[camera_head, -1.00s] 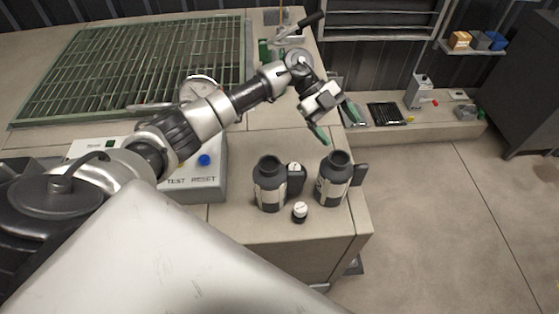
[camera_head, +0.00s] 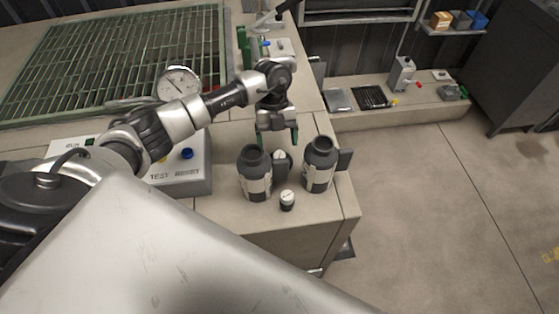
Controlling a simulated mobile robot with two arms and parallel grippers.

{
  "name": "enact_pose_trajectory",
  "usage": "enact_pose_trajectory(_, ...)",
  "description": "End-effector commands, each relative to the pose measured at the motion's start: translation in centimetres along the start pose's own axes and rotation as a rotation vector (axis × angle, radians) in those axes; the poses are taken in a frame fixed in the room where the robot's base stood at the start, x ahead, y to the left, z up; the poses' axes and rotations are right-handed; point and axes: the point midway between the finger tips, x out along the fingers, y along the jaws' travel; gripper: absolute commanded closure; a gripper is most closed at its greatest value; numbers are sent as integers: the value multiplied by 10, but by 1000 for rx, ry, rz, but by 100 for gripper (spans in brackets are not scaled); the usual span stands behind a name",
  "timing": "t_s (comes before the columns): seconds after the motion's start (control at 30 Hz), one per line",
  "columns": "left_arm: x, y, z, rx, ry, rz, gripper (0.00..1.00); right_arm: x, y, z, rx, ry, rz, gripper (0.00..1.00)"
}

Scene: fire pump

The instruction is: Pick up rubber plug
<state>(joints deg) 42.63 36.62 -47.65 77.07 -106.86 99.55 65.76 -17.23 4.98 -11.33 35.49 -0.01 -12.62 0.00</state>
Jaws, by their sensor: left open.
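My left gripper (camera_head: 277,138) hangs over the counter with its green-tipped fingers apart and pointing down, empty. It is just behind two dark jugs. A small black piece with a white top (camera_head: 280,156) sits between the jugs, below and just in front of the fingers, partly hidden. A similar small black piece with a white top (camera_head: 287,199) stands in front of the jugs near the counter's front edge. I cannot tell for sure which of these is the rubber plug. My right gripper is not in view.
The left jug (camera_head: 255,174) and right jug (camera_head: 319,166) stand upright with a narrow gap between them. A grey TEST/RESET box (camera_head: 185,177) and a round gauge (camera_head: 179,84) are at left. A green grating (camera_head: 120,55) lies behind. The floor at right is clear.

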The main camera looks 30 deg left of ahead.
Motion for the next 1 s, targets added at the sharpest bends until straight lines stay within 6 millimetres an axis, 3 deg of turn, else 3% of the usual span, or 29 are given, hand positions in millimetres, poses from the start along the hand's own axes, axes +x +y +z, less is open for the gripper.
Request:
enact_pose_trajectory(0.4,50,-2,-2,-1,2,-1,18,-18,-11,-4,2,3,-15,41)
enact_pose_trajectory(0.67,54,-2,-1,0,0,-2,18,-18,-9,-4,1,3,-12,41)
enact_pose_trajectory(0.9,54,-2,-1,0,0,-2,51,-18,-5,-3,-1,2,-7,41)
enact_pose_trajectory(1.0,53,-2,-1,0,-1,-3,56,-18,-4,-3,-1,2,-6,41)
